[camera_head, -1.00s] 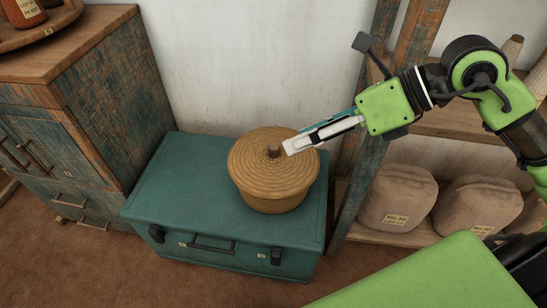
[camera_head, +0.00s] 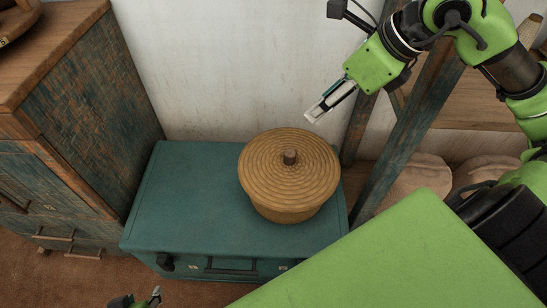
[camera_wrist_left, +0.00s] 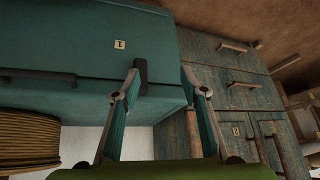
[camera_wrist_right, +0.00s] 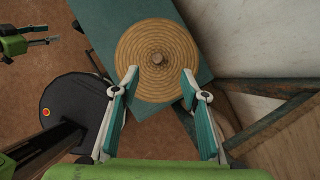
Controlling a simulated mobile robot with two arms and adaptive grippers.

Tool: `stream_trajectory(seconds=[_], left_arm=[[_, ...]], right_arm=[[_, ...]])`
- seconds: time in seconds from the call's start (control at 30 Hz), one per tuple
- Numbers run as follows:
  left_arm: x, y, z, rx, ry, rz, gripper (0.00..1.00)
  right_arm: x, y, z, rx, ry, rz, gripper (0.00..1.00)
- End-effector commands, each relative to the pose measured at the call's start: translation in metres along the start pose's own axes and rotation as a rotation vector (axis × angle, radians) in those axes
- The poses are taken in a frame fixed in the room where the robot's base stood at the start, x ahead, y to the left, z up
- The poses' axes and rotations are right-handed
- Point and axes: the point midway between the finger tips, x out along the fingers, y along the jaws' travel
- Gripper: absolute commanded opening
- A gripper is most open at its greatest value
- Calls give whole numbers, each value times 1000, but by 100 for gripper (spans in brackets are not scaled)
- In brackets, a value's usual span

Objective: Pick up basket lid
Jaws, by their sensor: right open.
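A round woven basket (camera_head: 285,211) stands on a teal chest (camera_head: 185,215). Its coiled basket lid (camera_head: 265,172) lies on top, with a brown knob (camera_head: 290,157) at the centre. My right gripper (camera_head: 314,113) is open and empty, above and behind the lid in the head view. In the right wrist view the lid (camera_wrist_right: 150,85) and its knob (camera_wrist_right: 157,58) lie beyond and between the open fingers. My left gripper (camera_head: 153,296) is low in front of the chest. In the left wrist view its fingers are apart and empty, and the basket's side (camera_wrist_left: 25,138) shows at the left.
A worn wooden cabinet (camera_head: 90,110) stands left of the chest. A slanted wooden post (camera_head: 410,125) and shelf with beige sacks (camera_head: 425,172) are at the right. A white wall is behind. The chest top left of the basket is clear.

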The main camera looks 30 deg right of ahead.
Motion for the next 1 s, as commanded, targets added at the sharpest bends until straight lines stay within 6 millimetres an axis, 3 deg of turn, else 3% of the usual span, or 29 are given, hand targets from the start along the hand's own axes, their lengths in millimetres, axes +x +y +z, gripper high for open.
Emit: stream_trajectory(seconds=[0.17,0.37,0.47,0.6,0.8,1.0], left_arm=[[1,6,-49,4,202,10,40],[-18,14,-114,9,478,25,40],[-38,18,-149,9,648,34,40],[-84,25,-196,8,923,51,40],[-142,30,-228,3,1187,67,40],[-165,31,-237,0,1283,74,40]], right_arm=[[16,0,-9,0,0,1,41],[32,0,-18,0,0,1,41],[43,0,-25,0,0,2,41],[60,0,-34,0,0,1,41],[71,0,-40,0,0,1,41],[93,0,-42,0,4,1,41]])
